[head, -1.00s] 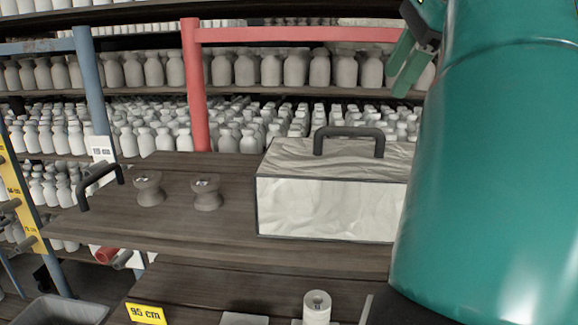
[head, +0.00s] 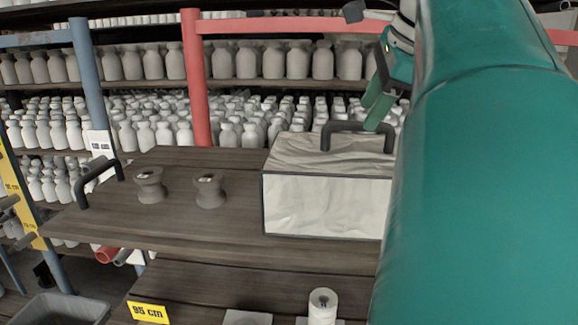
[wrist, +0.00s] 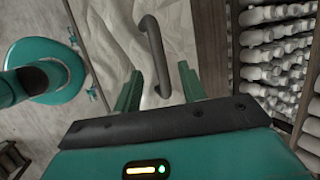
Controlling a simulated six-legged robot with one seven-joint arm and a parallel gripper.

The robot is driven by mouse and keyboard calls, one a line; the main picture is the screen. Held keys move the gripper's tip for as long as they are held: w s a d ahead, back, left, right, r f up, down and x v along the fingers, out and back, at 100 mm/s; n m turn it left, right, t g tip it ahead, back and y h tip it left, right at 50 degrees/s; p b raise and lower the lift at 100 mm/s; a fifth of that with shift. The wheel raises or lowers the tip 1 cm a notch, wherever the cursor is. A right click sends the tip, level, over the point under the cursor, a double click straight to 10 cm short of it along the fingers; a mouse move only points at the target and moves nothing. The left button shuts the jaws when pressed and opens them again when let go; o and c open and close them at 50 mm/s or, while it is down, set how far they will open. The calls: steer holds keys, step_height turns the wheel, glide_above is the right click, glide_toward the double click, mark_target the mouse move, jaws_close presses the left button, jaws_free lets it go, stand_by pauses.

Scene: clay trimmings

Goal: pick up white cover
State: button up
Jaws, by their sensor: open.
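The white cover (head: 328,206) is a box-like cover with crumpled white faces and dark edges, standing on the wooden board in the head view. A dark arched handle (head: 358,129) rises from its top. My arm hides its right end. My gripper (head: 379,108) is above the handle's right part, with its green fingers pointing down. In the wrist view, my gripper (wrist: 160,88) is open, and the handle (wrist: 155,50) reaches in between the two fingers. The cover's white top (wrist: 115,32) lies beyond them. I cannot tell whether the fingers touch the handle.
Two grey spools (head: 150,186) stand left of the cover on the wooden board (head: 180,230), beside a dark handle (head: 98,180) at its left edge. A red post (head: 196,80) and shelves of white bottles are behind. A white roll (head: 322,307) stands on the lower shelf in front.

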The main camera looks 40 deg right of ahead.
mark_target(359, 125)
steer(key=x, duration=0.5)
steer(key=shift+w+a, duration=0.1)
steer(key=shift+w, duration=0.05)
steer(key=shift+r, duration=0.1)
jaws_close()
